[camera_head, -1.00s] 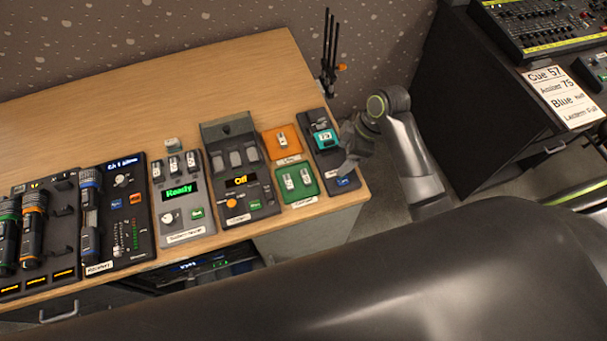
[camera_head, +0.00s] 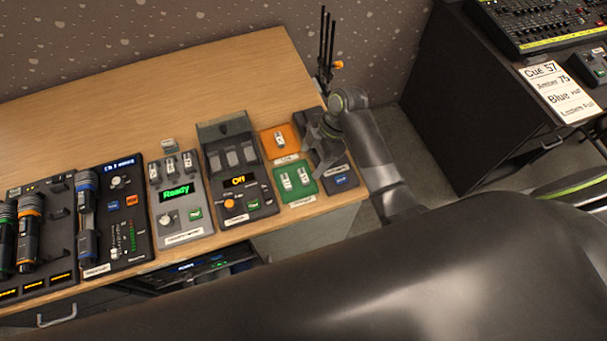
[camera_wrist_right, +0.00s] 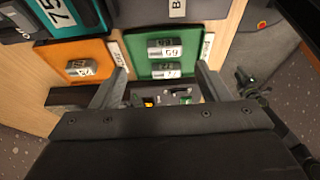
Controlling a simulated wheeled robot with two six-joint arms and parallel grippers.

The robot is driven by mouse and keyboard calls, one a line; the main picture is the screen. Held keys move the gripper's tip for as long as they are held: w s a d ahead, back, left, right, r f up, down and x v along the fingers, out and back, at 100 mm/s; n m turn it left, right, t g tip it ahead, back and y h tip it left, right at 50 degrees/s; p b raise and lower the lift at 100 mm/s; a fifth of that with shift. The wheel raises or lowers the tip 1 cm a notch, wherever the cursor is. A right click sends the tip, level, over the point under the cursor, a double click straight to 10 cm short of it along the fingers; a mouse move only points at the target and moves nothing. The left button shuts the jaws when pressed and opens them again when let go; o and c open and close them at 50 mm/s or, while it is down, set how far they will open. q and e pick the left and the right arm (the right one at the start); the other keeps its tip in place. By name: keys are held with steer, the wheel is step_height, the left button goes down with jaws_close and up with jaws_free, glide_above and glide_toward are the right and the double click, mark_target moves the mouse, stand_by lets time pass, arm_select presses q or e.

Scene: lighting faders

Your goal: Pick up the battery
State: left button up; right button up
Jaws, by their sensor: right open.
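Small light-grey numbered batteries sit on two trays at the table's right end. Two batteries (camera_head: 304,177) (camera_wrist_right: 165,52) are on the green tray (camera_head: 298,194) (camera_wrist_right: 143,43), and one battery (camera_head: 279,139) (camera_wrist_right: 82,68) is on the orange tray (camera_head: 291,150) (camera_wrist_right: 60,55). My right gripper (camera_head: 316,150) is over the dark holder just right of these trays. Which battery is meant, I cannot tell. My left gripper is out of view.
A unit reading "Off" (camera_head: 237,181) stands left of the trays. Thin dark posts (camera_head: 326,50) rise at the back right table edge. The table's back left is clear. A teal-and-black device (camera_wrist_right: 60,14) lies beside the orange tray.

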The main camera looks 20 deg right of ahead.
mark_target(305, 175)
steer(key=x, duration=0.3)
steer(key=p+x, duration=0.1)
steer(key=shift+s+d+f, duration=0.1)
steer(key=shift+s+f, duration=0.25)
steer(key=shift+a+f, duration=0.2)
steer(key=shift+f, duration=0.35)
steer(key=shift+c, duration=0.4)
steer(key=c, duration=1)
